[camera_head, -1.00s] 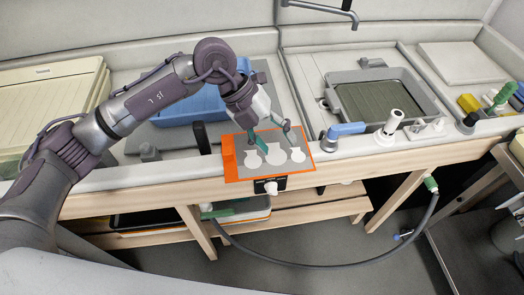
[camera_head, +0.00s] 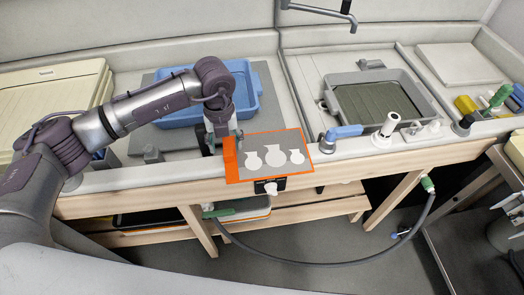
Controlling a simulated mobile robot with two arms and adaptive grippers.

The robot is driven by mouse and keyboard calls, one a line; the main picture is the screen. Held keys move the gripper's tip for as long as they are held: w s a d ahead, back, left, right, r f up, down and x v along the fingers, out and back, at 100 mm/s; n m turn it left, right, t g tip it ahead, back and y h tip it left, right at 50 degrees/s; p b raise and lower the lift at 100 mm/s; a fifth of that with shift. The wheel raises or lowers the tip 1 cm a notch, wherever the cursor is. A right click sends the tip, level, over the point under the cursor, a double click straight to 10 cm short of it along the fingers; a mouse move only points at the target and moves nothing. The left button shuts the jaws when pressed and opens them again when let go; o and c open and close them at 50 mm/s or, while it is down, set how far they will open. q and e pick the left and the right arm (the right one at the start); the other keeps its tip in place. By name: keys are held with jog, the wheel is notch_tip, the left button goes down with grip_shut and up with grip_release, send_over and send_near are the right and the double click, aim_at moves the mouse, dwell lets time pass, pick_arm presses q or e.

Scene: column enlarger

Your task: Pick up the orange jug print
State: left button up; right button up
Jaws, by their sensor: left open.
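The orange jug print (camera_head: 283,140) is a grey sheet with an orange border and pale jug shapes. It lies tilted at the front edge of the counter, in the middle of the head view, with a raised orange strip at its left. My left gripper (camera_head: 224,143) is open and points down at the print's upper left corner, near that strip. I cannot tell whether it touches the print. My right gripper is out of view.
A blue tray (camera_head: 178,113) stands behind the left gripper. A grey tray (camera_head: 421,118) sits in the sink at the right. A blue-handled tap (camera_head: 345,131) stands just right of the print. A black and white knob (camera_head: 270,188) is below it.

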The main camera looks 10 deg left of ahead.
aim_at(228, 152)
pick_arm(q)
jog(key=f, duration=0.2)
jog(key=f+p, duration=0.1)
jog(key=shift+d+f, duration=0.2)
jog(key=shift+f, duration=0.15)
jog(key=shift+f+p, duration=0.3)
jog(key=shift+f, duration=0.05)
jog(key=shift+c, duration=0.3)
grip_shut()
